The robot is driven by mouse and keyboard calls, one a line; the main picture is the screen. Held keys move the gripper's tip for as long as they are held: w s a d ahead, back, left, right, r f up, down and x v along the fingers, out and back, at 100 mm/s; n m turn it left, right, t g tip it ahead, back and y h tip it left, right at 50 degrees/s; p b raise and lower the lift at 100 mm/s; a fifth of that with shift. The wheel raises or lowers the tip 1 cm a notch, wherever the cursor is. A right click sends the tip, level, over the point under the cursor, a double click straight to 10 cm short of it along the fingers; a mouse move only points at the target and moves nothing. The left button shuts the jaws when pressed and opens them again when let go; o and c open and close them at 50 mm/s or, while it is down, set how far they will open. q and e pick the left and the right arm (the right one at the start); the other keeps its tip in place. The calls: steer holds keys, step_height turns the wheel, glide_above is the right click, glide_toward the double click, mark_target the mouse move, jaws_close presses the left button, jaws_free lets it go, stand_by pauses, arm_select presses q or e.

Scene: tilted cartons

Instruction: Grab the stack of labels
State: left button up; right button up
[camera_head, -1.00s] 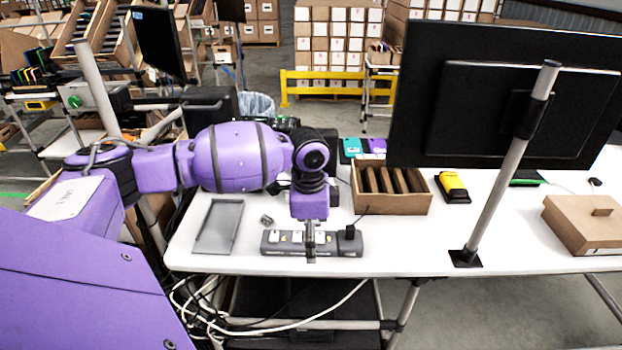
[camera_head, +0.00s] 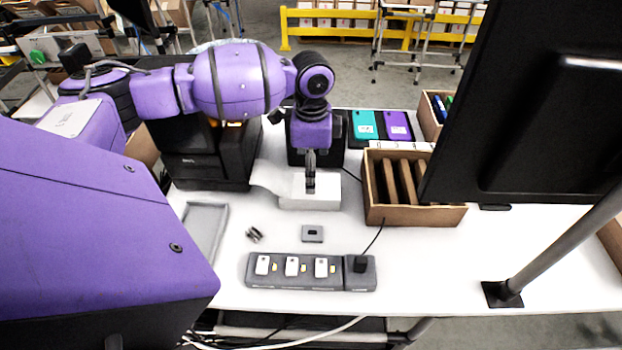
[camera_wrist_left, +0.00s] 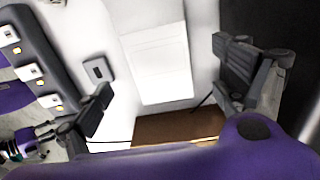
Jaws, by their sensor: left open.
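The stack of labels (camera_head: 322,199) is a low white block on the white table, in front of a black device. My left gripper (camera_head: 310,186) points down over the stack, with its fingertips at or just above the top in the head view. In the left wrist view the stack (camera_wrist_left: 158,65) lies between the two spread fingers of the left gripper (camera_wrist_left: 168,85), with a gap on each side. The jaws are open and hold nothing. Contact with the stack cannot be told. My right gripper is in neither view.
A cardboard box with dividers (camera_head: 420,216) stands just right of the stack. A grey charging strip (camera_head: 310,284) and a small grey block (camera_head: 312,234) lie in front. A black printer (camera_head: 205,160) is at left, a large monitor (camera_head: 545,120) at right.

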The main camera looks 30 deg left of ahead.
arm_select(q)
steer(key=f, duration=0.2)
steer(key=shift+s+d+f, duration=0.15)
steer(key=shift+s+f, duration=0.1)
steer(key=shift+f, duration=0.05)
steer(key=f, duration=0.4)
steer(key=shift+w+a+f, duration=0.1)
steer(key=shift+a+f, duration=0.1)
steer(key=shift+f, duration=0.2)
steer(key=c, duration=1.6)
